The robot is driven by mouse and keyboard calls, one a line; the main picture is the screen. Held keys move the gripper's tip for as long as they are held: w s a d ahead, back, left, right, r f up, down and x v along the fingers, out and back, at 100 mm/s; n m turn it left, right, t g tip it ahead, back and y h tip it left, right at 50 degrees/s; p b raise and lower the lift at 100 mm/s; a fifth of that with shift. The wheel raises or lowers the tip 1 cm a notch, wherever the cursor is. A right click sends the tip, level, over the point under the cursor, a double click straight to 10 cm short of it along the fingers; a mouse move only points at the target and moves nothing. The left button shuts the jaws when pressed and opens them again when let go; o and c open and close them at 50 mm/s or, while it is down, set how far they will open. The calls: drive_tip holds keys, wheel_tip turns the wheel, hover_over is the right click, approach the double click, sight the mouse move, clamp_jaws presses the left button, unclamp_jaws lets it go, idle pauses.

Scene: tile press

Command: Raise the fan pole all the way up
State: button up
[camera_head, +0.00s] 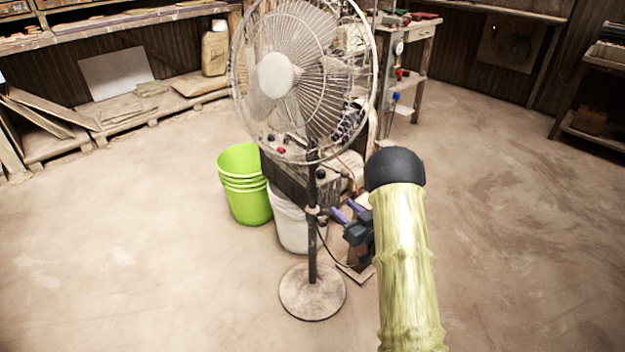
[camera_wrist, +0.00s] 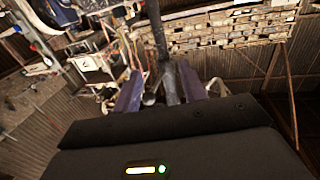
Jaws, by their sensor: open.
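A grey, dusty pedestal fan has a round caged head (camera_head: 304,80) at the top of a thin dark pole (camera_head: 311,240). It stands upright on a round base (camera_head: 312,292). A dark collar with a small knob sits partway up the pole (camera_head: 320,212). My gripper (camera_head: 343,211) has two purple fingers and is just right of the pole, near the height of the collar. It is open. In the wrist view, a dark pole (camera_wrist: 166,75) shows between the spread fingers (camera_wrist: 160,93). I cannot tell whether either finger touches it.
Green buckets (camera_head: 246,205) and a white bucket (camera_head: 291,222) stand behind the pole. A dark machine (camera_head: 288,172) is close behind the fan. A low shelf with boards (camera_head: 120,112) runs along the back left. The floor (camera_head: 150,270) in front is clear.

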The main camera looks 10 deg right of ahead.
sight(315, 180)
drive_tip(key=shift+w, duration=0.1)
drive_tip(key=b+x, duration=0.4)
drive_tip(key=x, duration=1.3)
drive_tip(key=shift+w+a, duration=0.1)
drive_tip(key=shift+w, duration=0.05)
clamp_jaws()
